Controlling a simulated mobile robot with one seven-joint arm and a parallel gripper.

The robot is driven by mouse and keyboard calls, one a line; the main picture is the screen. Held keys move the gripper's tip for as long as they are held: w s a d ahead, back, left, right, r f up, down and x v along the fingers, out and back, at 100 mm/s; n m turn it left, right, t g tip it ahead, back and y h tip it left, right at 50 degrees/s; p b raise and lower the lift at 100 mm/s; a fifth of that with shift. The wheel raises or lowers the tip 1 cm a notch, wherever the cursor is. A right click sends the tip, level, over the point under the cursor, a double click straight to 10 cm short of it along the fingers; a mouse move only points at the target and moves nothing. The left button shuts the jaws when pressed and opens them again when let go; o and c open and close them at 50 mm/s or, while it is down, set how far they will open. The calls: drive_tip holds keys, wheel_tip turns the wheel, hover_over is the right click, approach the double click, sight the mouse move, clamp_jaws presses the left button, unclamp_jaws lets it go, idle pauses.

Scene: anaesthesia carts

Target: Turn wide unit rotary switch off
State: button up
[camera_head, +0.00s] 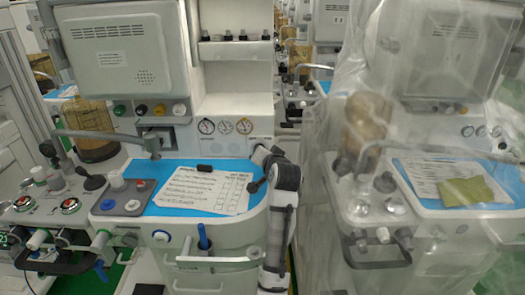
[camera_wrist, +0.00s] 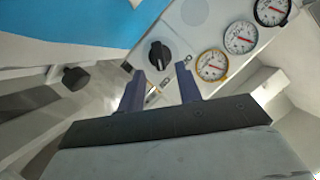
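In the wrist view a black rotary switch (camera_wrist: 160,55) with a small white mark sits on a light grey panel, beside a row of round gauges. My gripper (camera_wrist: 160,71) is open, with its two dark fingers apart and nothing between them. The switch shows just beyond the fingertips, roughly in line with the gap; I cannot tell whether they touch it. In the head view my arm rises in front of the left cart (camera_head: 222,262), and my gripper (camera_head: 262,157) is near the panel right of the gauges (camera_head: 225,127).
A second black knob (camera_wrist: 75,78) shows left in the wrist view. A plastic-covered cart (camera_head: 405,225) stands close on the right of my arm.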

drive_tip(key=shift+x, duration=1.6)
clamp_jaws()
